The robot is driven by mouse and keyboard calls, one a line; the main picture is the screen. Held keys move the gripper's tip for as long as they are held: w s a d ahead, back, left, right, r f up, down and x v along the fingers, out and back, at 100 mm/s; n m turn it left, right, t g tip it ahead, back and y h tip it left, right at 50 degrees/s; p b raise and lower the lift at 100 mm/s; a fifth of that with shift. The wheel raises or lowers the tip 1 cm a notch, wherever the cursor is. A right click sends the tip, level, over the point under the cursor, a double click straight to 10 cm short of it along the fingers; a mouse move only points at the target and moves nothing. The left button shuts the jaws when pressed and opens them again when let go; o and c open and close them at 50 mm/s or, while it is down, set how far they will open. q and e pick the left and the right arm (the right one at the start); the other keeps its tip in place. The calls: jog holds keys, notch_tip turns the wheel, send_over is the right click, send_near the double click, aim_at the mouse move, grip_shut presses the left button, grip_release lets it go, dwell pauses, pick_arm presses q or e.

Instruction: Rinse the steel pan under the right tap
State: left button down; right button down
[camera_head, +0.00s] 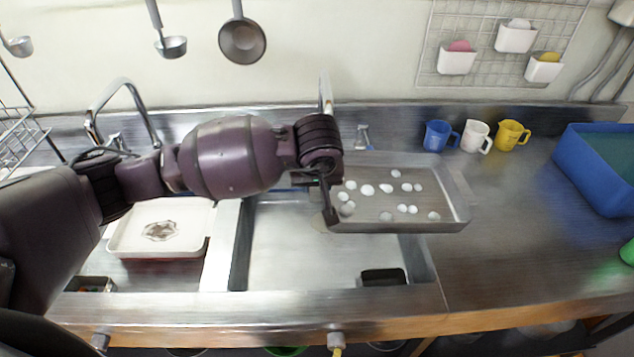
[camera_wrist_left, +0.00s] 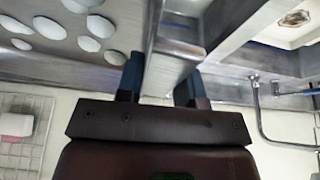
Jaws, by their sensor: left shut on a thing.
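The steel pan (camera_head: 390,222) is a shallow rectangular tray with several white round blobs (camera_head: 386,188) on its floor. It is held over the right end of the sink and the counter beside it. My left gripper (camera_head: 328,200) is shut on its left wall; the wrist view shows the fingers (camera_wrist_left: 162,84) on both sides of the pan's wall (camera_wrist_left: 172,68). The right tap (camera_head: 326,92) stands behind the sink, its lower part hidden by my left arm. No water stream is visible. My right gripper is not in view.
The right sink basin (camera_head: 300,265) holds a small dark box (camera_head: 383,277). A white tray (camera_head: 195,238) lies at the left sink near the left tap (camera_head: 120,84). Blue (camera_head: 436,135), white (camera_head: 474,136) and yellow (camera_head: 511,134) mugs and a blue bin (camera_head: 590,185) stand right.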

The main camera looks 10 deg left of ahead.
pick_arm(q)
jog(key=w+a+f+b, duration=0.2)
jog(key=w+a+b, duration=0.3)
jog(key=w+a, duration=0.3)
jog(key=w, duration=0.3)
jog(key=shift+f, duration=0.35)
dwell(0.5)
dwell(0.7)
jog(key=shift+s, duration=0.15)
jog(key=s+d+p, duration=0.2)
jog(key=s+d, duration=0.2)
jog(key=s, duration=0.2)
jog(key=shift+d, duration=0.35)
dwell(0.9)
